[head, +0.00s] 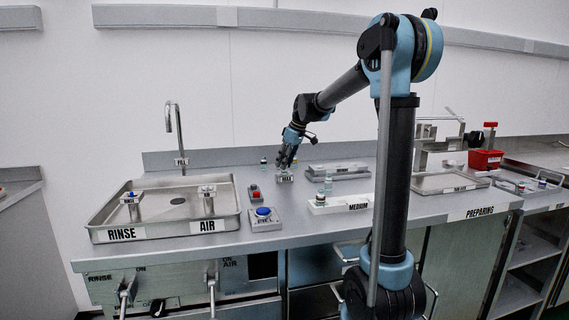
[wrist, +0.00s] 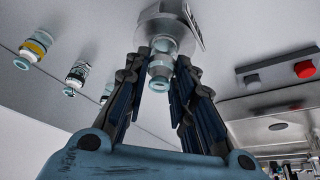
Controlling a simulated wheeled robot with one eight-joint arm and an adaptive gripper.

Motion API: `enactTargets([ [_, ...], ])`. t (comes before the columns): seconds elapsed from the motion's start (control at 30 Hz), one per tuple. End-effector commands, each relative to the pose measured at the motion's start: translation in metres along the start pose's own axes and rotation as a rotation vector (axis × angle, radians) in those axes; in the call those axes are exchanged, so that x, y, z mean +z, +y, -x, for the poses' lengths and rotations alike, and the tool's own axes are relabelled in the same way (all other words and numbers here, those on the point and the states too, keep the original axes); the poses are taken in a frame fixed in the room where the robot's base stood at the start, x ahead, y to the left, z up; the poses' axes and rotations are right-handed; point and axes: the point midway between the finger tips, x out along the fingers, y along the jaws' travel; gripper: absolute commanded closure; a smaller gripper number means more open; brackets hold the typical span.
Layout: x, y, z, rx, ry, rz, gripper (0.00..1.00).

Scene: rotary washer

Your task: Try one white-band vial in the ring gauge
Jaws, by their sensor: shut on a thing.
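My gripper (head: 288,160) is over the counter, pointing down at a small metal block with a dark-lettered label (head: 285,178), which looks like the ring gauge. In the wrist view my gripper (wrist: 164,82) is shut on a clear vial (wrist: 160,67) with a pale blue-grey end. The vial's far end meets the gauge (wrist: 165,27); I cannot tell how far it sits inside. The vial's band colour is hidden. Other vials stand on the counter in the wrist view: one with a yellow band (wrist: 36,46) and one with a pale, dark-marked band (wrist: 77,74).
A sink (head: 165,232) with two fixtures is at the left. A white MEDIUM rack (head: 340,204) and a metal tray (head: 338,170) are to the right. A red bin (head: 485,159) is farther right.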

Motion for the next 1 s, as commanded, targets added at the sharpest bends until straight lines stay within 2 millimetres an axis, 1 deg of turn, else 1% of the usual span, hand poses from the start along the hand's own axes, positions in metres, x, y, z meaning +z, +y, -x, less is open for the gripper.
enactTargets([
  [0.4,0.001,0.0,-0.001,0.0,0.0,0.0,0.89],
  [0.43,0.001,0.0,-0.001,0.0,0.0,0.0,0.7],
  [0.47,0.001,0.0,-0.001,0.0,0.0,0.0,0.63],
  [0.5,0.001,0.0,-0.001,0.0,0.0,0.0,0.54],
  [0.87,0.001,0.0,0.0,0.0,0.0,0.0,0.53],
  [1.0,0.001,0.001,0.01,0.0,0.0,-0.001,0.53],
])
